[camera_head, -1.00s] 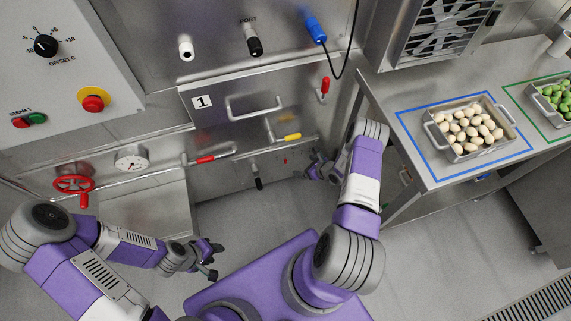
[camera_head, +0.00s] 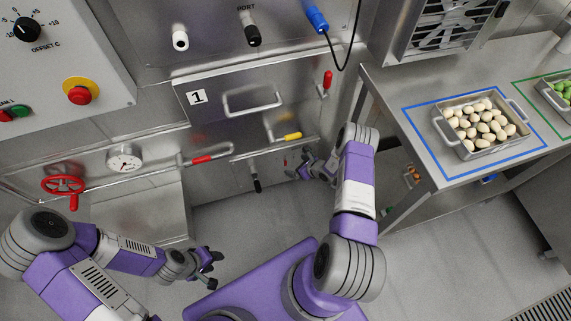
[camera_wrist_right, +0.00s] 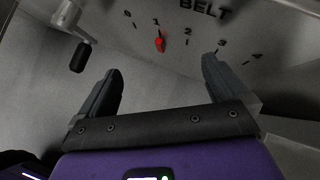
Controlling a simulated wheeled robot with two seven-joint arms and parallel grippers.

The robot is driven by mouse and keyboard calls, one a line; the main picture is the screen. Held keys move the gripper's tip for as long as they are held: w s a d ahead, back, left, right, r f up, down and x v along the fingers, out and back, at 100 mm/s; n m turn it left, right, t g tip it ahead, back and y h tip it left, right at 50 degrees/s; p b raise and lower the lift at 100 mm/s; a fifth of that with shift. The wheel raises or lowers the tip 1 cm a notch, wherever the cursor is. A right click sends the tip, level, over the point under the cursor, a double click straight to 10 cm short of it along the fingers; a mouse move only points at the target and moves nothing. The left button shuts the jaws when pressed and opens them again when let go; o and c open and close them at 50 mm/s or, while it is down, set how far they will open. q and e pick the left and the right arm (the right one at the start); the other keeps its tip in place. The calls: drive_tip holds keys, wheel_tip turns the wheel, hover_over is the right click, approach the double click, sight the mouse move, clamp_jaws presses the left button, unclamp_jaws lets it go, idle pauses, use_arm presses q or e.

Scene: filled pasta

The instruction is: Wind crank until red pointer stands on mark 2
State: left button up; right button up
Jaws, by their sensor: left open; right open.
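The crank's black grip (camera_wrist_right: 80,57) hangs from a metal arm at the upper left of the right wrist view; it also shows in the head view (camera_head: 257,185). A "BELT" scale (camera_wrist_right: 200,12) with marks 0 to 4 is to its right. The red pointer (camera_wrist_right: 159,44) stands at mark 1. My right gripper (camera_wrist_right: 160,80) is open and empty, facing the panel below the scale, with the crank grip outside its left finger. In the head view my right gripper (camera_head: 303,168) is right of the crank. My left gripper (camera_head: 213,269) is open and empty, low over the floor.
A red handwheel (camera_head: 62,186), a gauge (camera_head: 124,162) and red- and yellow-handled levers line the machine front. A steel table (camera_head: 410,90) on the right carries a tray (camera_head: 470,150) of pale pieces inside a blue outline. The floor below the crank is clear.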

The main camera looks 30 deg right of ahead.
drive_tip(key=shift+r, duration=0.1)
drive_tip(key=p+v, duration=0.8)
drive_tip(key=v, duration=0.2)
drive_tip(key=s+a+r+n+g+y, duration=0.2)
drive_tip(key=s+a+r+n+g, duration=0.25)
drive_tip(key=a, duration=0.55)
drive_tip(key=s+a+r+n+g+y, duration=0.1)
drive_tip(key=s+a+n+g+y, duration=0.1)
drive_tip(key=s+a+n+g, duration=0.4)
drive_tip(key=s+a+r+n+t+h, duration=0.1)
drive_tip(key=s+a+r+n, duration=0.1)
drive_tip(key=a+r+n, duration=0.3)
drive_tip(key=s+a+r+n+t+h+p, duration=0.1)
drive_tip(key=a+r+n, duration=0.4)
drive_tip(key=n, duration=0.9)
drive_tip(key=shift+s+a+r, duration=0.25)
drive_tip(key=shift+s+a, duration=0.5)
drive_tip(key=shift+a, duration=0.4)
